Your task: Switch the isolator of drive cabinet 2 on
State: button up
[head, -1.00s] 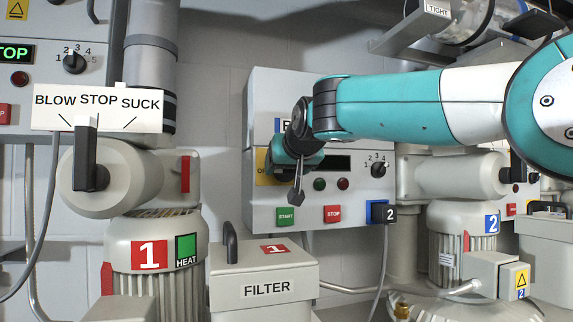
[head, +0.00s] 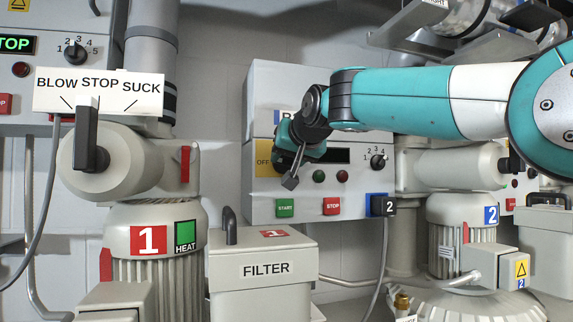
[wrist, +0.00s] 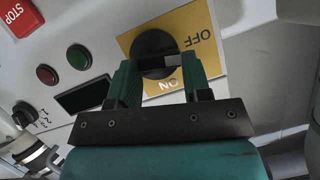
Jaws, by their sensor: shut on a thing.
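The drive cabinet with the blue 2 tag (head: 384,206) is grey, at the middle of the head view. Its isolator is a black rotary knob (wrist: 152,46) on a yellow plate (wrist: 205,62) marked OFF and ON in the wrist view. The plate (head: 264,160) shows partly in the head view, with the knob hidden behind my gripper (head: 291,150). In the wrist view my gripper (wrist: 160,76) is shut on the knob's handle, one green finger at each side. I cannot tell which mark the handle points to. The cabinet's display (head: 326,156) is dark.
Beside the plate are green and red lamps (head: 330,176), start and stop buttons (head: 308,207) and a numbered dial (head: 377,161). A filter box (head: 265,270) stands below. Blower 1 (head: 150,225) with its lever (head: 86,140) is at left, blower 2 (head: 462,225) at right.

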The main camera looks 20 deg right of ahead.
jog(key=m, duration=0.1)
jog(key=y+b, duration=0.1)
jog(key=m+b, duration=0.1)
jog(key=shift+d+f+m+y, duration=0.25)
jog(key=shift+d+m+y, duration=0.05)
jog(key=shift+d+y, duration=0.1)
jog(key=shift+d+m+t+y+b, duration=0.15)
jog(key=shift+m+t+y+b, duration=0.45)
jog(key=shift+m+b, duration=0.55)
jog(key=m+y+b, duration=0.1)
jog(key=m, duration=0.1)
jog(key=m+y, duration=0.1)
jog(key=shift+d+f+m+t+b, duration=0.15)
jog(key=shift+m+t+b, duration=0.15)
jog(key=shift+m+b, duration=0.05)
jog(key=shift+d+m+t+y+b, duration=0.1)
jog(key=shift+m+t+y+b, duration=0.45)
jog(key=shift+m, duration=0.95)
jog(key=o, duration=0.9)
jog(key=shift+h, duration=0.25)
jog(key=b+v, duration=0.3)
jog(key=v, duration=0.5)
jog(key=b+v, duration=0.3)
jog(key=v, duration=0.6)
jog(key=shift+s+d+f, duration=0.1)
jog(key=shift+s+f, duration=0.1)
